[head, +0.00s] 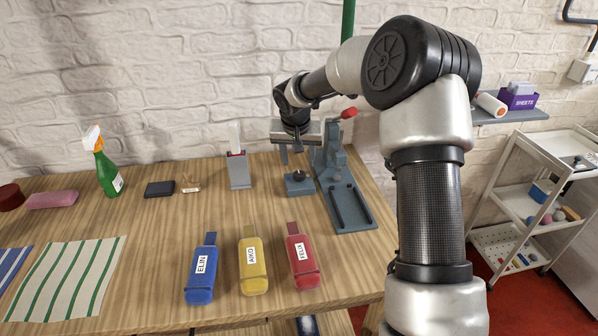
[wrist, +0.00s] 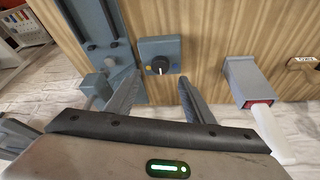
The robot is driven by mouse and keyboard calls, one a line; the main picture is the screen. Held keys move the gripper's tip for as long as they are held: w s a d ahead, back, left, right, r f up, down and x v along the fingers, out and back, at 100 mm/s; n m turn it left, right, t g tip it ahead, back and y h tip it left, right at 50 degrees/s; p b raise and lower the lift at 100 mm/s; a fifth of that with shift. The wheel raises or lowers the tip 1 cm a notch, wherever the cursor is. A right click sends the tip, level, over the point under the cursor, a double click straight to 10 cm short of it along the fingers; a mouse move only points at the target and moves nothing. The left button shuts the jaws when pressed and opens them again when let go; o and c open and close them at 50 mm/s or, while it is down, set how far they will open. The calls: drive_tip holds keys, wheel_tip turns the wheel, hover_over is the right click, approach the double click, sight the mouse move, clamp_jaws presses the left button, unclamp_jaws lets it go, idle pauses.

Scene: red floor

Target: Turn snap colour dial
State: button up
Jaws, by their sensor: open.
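The snap colour dial is a small blue-grey box (head: 299,184) on the wooden table, beside the blue-grey press with a red handle (head: 342,190). In the wrist view the dial's dark round knob (wrist: 160,66) has a pale pointer mark, and a yellow dot shows on the box to its left. My gripper (head: 298,160) is above the box. In the wrist view the fingers of my gripper (wrist: 153,88) are spread apart and empty, on the near side of the knob, one to each side. I cannot tell whether they touch anything.
The press stands close on the right of the dial. A grey holder with a white item (head: 239,170) stands to its left. Blue (head: 201,275), yellow (head: 252,266) and red (head: 301,262) name-labelled cases lie in front. Bare table lies between.

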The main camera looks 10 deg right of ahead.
sight(299, 174)
drive_tip(key=x, duration=0.7)
drive_tip(key=shift+w, duration=0.1)
drive_tip(key=c, duration=1)
drive_tip(key=shift+n, duration=0.4)
drive_tip(key=n+y+p, duration=0.1)
drive_tip(key=n+p, duration=0.1)
drive_tip(key=n+y+p, duration=0.1)
drive_tip(key=n, duration=0.1)
drive_tip(key=shift+d+r+n+p, duration=0.15)
drive_tip(key=shift+d+n+p, duration=0.1)
drive_tip(key=shift+n+p, duration=0.1)
drive_tip(key=shift+d+f+n+g+y+p, duration=0.15)
drive_tip(key=shift+n+y+p, duration=0.3)
drive_tip(key=shift+n, duration=0.8)
drive_tip(key=shift+a+f+n+g+y+p, duration=0.15)
drive_tip(key=shift+n+y+p, duration=0.3)
drive_tip(key=shift+n, duration=0.75)
drive_tip(key=shift+d+r, duration=0.1)
